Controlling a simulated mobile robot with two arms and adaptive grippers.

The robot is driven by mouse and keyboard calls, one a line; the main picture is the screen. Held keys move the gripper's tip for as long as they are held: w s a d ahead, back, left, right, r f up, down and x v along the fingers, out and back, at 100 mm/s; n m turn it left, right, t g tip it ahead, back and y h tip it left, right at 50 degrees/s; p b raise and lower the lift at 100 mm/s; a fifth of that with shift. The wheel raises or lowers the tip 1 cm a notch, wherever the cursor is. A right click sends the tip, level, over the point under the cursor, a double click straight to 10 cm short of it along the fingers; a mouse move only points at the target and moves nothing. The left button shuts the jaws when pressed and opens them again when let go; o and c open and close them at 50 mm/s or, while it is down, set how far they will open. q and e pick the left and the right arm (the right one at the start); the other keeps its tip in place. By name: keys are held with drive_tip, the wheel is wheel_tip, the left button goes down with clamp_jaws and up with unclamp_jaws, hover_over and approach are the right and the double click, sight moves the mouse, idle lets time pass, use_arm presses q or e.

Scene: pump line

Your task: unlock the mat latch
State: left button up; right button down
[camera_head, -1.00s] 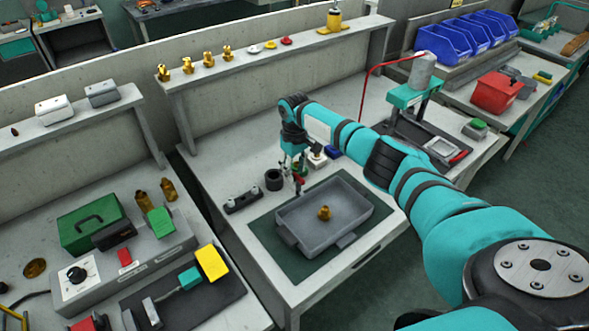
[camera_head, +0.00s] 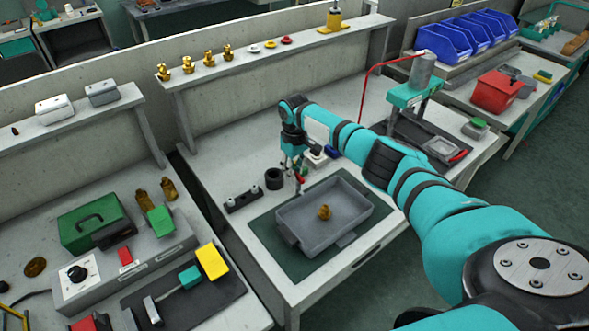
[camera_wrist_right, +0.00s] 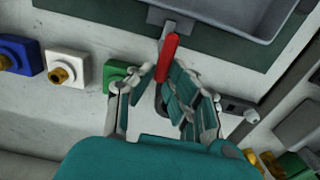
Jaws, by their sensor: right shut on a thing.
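The mat latch shows as a red handle (camera_wrist_right: 168,57) on a grey metal base at the edge of the dark green mat (camera_head: 270,241). In the head view the red handle is a small spot at the mat's back edge, partly hidden by the fingers. My right gripper (camera_head: 298,172) is down at this edge. In the right wrist view its fingers (camera_wrist_right: 168,85) are closed around the lower part of the red handle, and the handle's upper part sticks out beyond them. My left gripper is not in view.
A grey tray (camera_head: 303,240) with a brass part (camera_head: 324,212) lies on the mat. A black ring-shaped part (camera_head: 274,179) and a dark fixture (camera_head: 243,200) stand left of the gripper. Blue, white and green blocks (camera_wrist_right: 67,70) sit close to the fingers in the wrist view.

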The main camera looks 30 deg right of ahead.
drive_tip(key=shift+d+r+m+p, duration=0.1)
drive_tip(key=shift+r+m+p, duration=0.05)
drive_tip(key=shift+m+p, duration=0.75)
drive_tip(key=m, duration=0.1)
drive_tip(key=m+p, duration=0.1)
drive_tip(key=shift+s+d+m+p, duration=0.1)
drive_tip(key=shift+d+m+p, duration=0.2)
drive_tip(key=shift+m, duration=0.1)
drive_tip(key=m+p, duration=0.1)
drive_tip(key=m, duration=0.1)
drive_tip(key=m+p, duration=0.1)
drive_tip(key=m, duration=0.1)
drive_tip(key=m+p, duration=0.1)
drive_tip(key=m, duration=0.1)
drive_tip(key=shift+s+d, duration=0.25)
drive_tip(key=shift+d, duration=0.15)
drive_tip(key=m, duration=0.1)
drive_tip(key=m+p, duration=0.2)
drive_tip(key=m, duration=0.1)
drive_tip(key=shift+s+d, duration=0.15)
drive_tip(key=shift+s, duration=0.1)
drive_tip(key=shift+s+d+m+p, duration=0.15)
drive_tip(key=shift+m+p, duration=0.15)
drive_tip(key=shift+m, duration=0.45)
drive_tip(key=shift+s+a+m+p, duration=0.1)
drive_tip(key=shift+m+p, duration=0.2)
drive_tip(key=shift+m, duration=0.75)
drive_tip(key=c, duration=1.3)
unclamp_jaws()
